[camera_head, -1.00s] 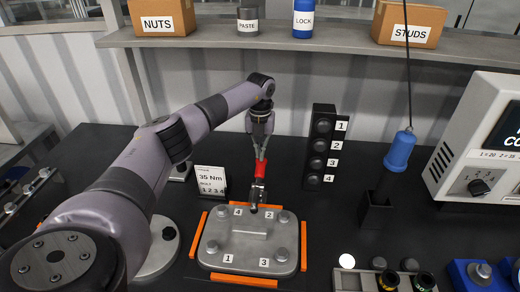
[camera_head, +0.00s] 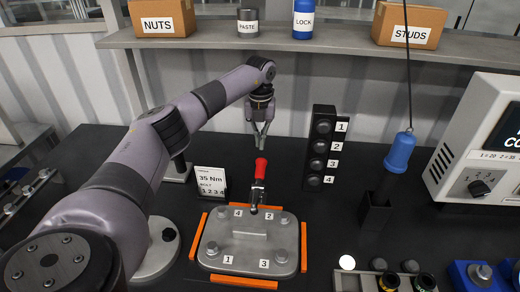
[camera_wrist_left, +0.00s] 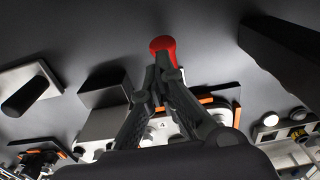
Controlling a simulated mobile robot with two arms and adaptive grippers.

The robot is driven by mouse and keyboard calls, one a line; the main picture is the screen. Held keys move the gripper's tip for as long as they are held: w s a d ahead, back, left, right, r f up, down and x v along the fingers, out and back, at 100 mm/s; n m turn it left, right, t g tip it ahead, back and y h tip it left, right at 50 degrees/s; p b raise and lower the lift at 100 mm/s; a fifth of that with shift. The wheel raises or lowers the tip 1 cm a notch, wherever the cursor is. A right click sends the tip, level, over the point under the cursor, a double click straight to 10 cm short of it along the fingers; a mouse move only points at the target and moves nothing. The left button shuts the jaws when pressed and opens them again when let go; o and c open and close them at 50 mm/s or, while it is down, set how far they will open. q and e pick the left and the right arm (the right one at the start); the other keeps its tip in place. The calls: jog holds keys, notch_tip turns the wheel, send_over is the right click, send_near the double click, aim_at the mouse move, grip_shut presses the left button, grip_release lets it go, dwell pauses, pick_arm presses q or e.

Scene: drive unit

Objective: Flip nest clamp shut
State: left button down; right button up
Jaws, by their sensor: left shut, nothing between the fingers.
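The nest clamp shows a red handle (camera_head: 261,168) standing roughly upright on its dark metal body (camera_head: 257,192), at the back edge of the grey cover plate (camera_head: 225,245). The plate lies between orange rails (camera_head: 243,282), with numbered bolts at its corners. My left gripper (camera_head: 261,146) is shut and empty, just above and behind the red handle, apparently apart from it. In the left wrist view the red handle end (camera_wrist_left: 163,45) shows just past the closed fingertips (camera_wrist_left: 164,64); the rest of the clamp is mostly hidden behind the fingers. My right gripper is out of view.
A card reading 35 Nm (camera_head: 211,181) stands left of the clamp. A black numbered rack (camera_head: 321,150) stands to the right. A blue tool (camera_head: 400,152) hangs on a cable farther right, above a dark holder (camera_head: 375,213). A shelf (camera_head: 220,39) runs behind.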

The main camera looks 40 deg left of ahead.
pick_arm(q)
notch_tip(320, 180, up, 2)
jog(key=shift+r, duration=0.2)
dwell(0.6)
